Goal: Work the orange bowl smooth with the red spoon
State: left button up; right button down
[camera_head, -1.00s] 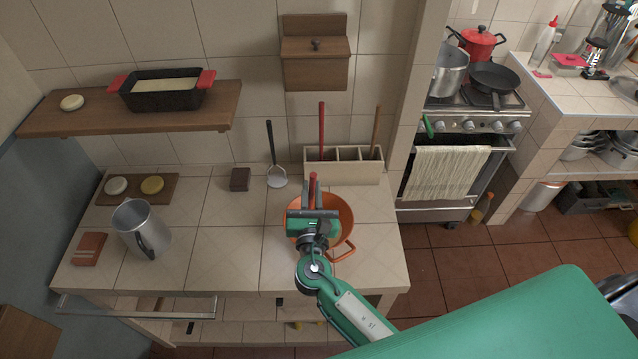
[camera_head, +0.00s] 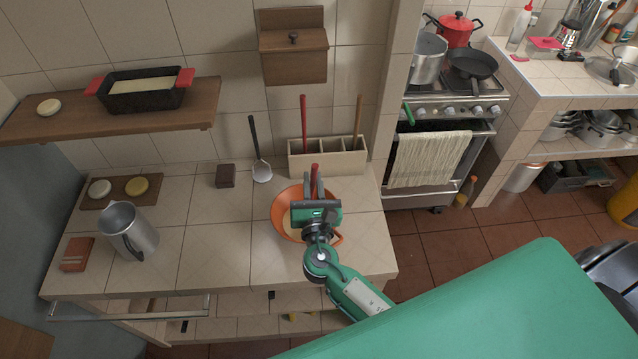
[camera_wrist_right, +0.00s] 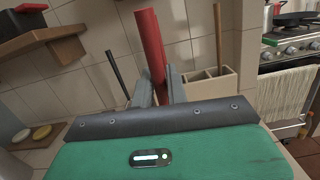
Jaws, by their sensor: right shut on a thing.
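The orange bowl (camera_head: 283,205) stands on the tiled counter, with a pale content partly visible inside. My right gripper (camera_head: 314,184) is over the bowl, shut on the red handle of the red spoon (camera_head: 315,171). In the right wrist view the red spoon (camera_wrist_right: 150,42) rises upright between the fingers (camera_wrist_right: 156,88). The spoon's lower end is hidden behind my gripper, so I cannot tell whether it touches the content. My arm also covers part of the bowl's right and front side. My left gripper is in neither view.
A divided holder (camera_head: 299,164) behind the bowl has another red-handled tool (camera_head: 303,125) and a wooden-handled one (camera_head: 358,120). A black-handled ladle (camera_head: 261,171) leans on the wall. A metal jug (camera_head: 129,230) stands left. Counter between jug and bowl is clear.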

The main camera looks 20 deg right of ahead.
aim_at(312, 172)
jog(key=shift+w+a, duration=0.1)
jog(key=shift+a, duration=0.25)
jog(key=shift+r, duration=0.1)
jog(key=r+p, duration=0.1)
jog(key=r, duration=0.1)
jog(key=r+p, duration=0.4)
jog(key=shift+s+d, duration=0.15)
jog(key=shift+s, duration=0.25)
jog(key=shift+s+r+p, duration=0.2)
jog(key=shift+r+p, duration=0.55)
jog(key=shift+r, duration=0.25)
jog(key=shift+r, duration=2)
